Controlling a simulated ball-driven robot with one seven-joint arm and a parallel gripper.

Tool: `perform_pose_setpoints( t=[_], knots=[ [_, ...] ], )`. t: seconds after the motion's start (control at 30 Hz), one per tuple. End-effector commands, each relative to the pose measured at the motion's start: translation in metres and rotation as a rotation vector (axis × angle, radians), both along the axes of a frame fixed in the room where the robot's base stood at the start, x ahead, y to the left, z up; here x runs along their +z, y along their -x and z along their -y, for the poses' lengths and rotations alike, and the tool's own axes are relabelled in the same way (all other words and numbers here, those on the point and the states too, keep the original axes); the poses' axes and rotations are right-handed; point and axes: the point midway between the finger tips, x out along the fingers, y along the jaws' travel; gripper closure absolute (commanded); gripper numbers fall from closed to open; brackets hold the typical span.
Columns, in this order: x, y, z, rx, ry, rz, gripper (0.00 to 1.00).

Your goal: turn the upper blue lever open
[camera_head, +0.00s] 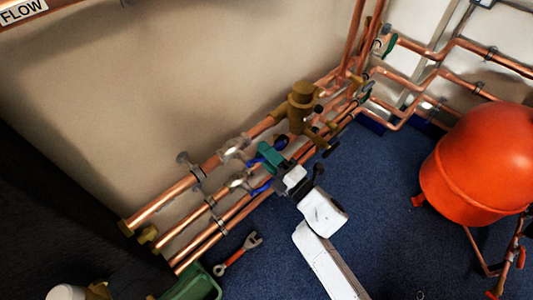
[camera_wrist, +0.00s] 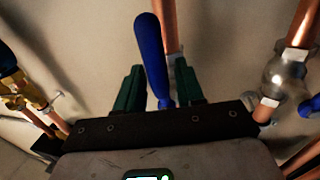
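The upper blue lever (camera_wrist: 151,50) stands upright in the wrist view, between the two green fingers of my gripper (camera_wrist: 157,82). The fingers are apart, with a narrow gap seen on each side of the lever, so my gripper looks open around it. The lever's lower end is hidden behind the dark gripper body. In the head view, blue shows on both sides of the green fingers of my gripper (camera_head: 271,155), beside the upper silver valve (camera_head: 233,150). A lower blue lever (camera_head: 262,188) shows below, near another silver valve (camera_head: 239,181).
Parallel copper pipes (camera_head: 160,203) run along the wall, with a brass fitting (camera_head: 302,102) just above my gripper. A red tank (camera_head: 485,165) stands at right. A wrench (camera_head: 238,254) and a green container (camera_head: 196,284) are on the floor. Blue carpet (camera_head: 385,220) is clear between.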

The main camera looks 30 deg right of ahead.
Motion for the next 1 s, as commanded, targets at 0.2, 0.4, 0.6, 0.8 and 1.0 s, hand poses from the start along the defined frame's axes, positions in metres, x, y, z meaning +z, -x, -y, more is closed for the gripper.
perform_pose_setpoints(
  t=[0.2,0.4,0.6,0.8,1.0],
  knots=[
    [0.001,0.0,0.0,-0.001,-0.002,0.0,0.57],
    [-0.001,0.008,0.003,-0.002,-0.002,-0.002,0.57],
    [-0.008,0.04,0.014,-0.003,-0.002,-0.004,0.57],
    [-0.015,0.074,0.025,-0.002,-0.002,-0.003,0.57],
    [-0.02,0.096,0.032,-0.001,-0.002,-0.001,0.57]
  ],
)
